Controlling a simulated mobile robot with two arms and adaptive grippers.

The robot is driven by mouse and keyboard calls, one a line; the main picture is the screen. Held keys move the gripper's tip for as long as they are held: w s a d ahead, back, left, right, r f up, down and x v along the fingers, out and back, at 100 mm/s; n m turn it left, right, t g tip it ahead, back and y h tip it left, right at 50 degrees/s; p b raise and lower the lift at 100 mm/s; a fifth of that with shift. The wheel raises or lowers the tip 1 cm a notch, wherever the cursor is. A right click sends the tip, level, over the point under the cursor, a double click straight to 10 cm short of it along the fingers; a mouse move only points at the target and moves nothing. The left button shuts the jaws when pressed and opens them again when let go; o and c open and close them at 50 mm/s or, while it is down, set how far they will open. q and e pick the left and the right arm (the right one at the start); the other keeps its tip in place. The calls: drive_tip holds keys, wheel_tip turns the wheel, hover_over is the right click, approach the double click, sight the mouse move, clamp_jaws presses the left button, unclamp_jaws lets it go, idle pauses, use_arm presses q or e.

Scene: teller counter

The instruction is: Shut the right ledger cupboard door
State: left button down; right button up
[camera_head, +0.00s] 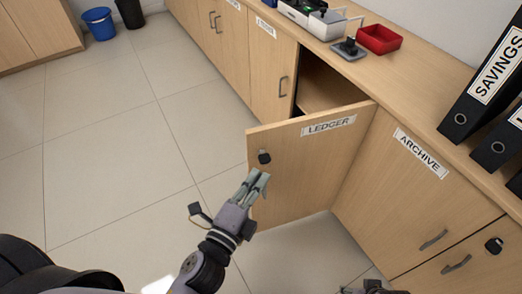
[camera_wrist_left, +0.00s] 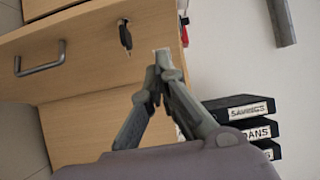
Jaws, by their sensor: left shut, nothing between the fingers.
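The right ledger cupboard door (camera_head: 300,175), light wood with a LEDGER label (camera_head: 330,124), stands swung wide open from its right-hand side. Its labelled outer face is towards me, and a small black fitting (camera_head: 264,157) sits near its free edge. The dark cupboard opening (camera_head: 325,88) shows behind it. My left gripper (camera_head: 262,180) is shut and empty, in front of the door's outer face near the free edge; whether it touches is unclear. Its closed fingers show in the left wrist view (camera_wrist_left: 160,62). A small part of what looks like my right gripper (camera_head: 372,287) shows at the bottom edge, its fingers unclear.
The ARCHIVE cupboard (camera_head: 390,190) is shut, right of the open door. A blue bin (camera_head: 99,24) is far left. The tiled floor left of the door is clear.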

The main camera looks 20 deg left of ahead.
sight(269, 138)
use_arm(q)
drive_tip(key=w, duration=0.4)
drive_tip(key=w+p, duration=0.1)
drive_tip(key=w, duration=0.2)
drive_tip(key=shift+a, duration=0.25)
drive_tip(key=shift+w+a, duration=0.4)
drive_tip(key=shift+w, duration=0.2)
use_arm(e)
drive_tip(key=shift+s+f, duration=0.2)
drive_tip(key=shift+f, duration=2)
use_arm(q)
drive_tip(key=shift+w+a, duration=0.1)
